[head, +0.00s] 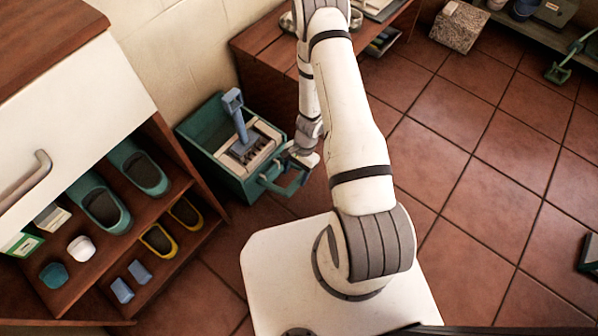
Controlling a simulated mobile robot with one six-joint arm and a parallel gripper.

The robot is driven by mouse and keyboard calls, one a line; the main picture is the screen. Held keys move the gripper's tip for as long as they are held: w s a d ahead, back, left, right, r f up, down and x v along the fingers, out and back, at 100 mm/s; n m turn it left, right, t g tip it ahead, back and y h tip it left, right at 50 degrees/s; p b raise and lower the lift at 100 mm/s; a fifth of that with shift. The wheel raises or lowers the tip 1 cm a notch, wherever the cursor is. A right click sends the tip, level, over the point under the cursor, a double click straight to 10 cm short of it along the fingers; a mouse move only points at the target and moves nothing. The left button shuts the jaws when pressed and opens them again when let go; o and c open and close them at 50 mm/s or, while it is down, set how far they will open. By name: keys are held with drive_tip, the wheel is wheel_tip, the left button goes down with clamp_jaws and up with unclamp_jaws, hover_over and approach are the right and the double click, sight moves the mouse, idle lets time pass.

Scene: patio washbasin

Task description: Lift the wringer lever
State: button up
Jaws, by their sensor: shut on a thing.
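A green wringer bucket (197,135) stands on the tiled floor against the wall, with a pale wringer insert (262,142) in its top. A blue-grey upright piece (236,113) rises from the insert. The wringer lever (290,188), a green loop-shaped bar, sticks out low from the bucket's front right side. My gripper (299,160) is at the right end of the lever and is shut on it. The fingers are small and partly hidden here, so the exact contact is hard to see.
An open shelf unit (178,185) with green shoes (103,206) and yellow-rimmed shoes (158,240) stands at left. A wooden bench (262,42) is behind the bucket. A stone block (459,26) stands at the back right. The tiled floor at right is mostly clear.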

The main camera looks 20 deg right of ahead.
drive_tip(key=shift+w+a+f, duration=0.1)
drive_tip(key=shift+w, duration=0.35)
drive_tip(key=shift+c, duration=0.4)
drive_tip(key=p+v, duration=0.3)
drive_tip(key=v, duration=0.4)
drive_tip(key=shift+s+r, duration=0.2)
drive_tip(key=shift+r, duration=0.15)
drive_tip(key=shift+r, duration=0.1)
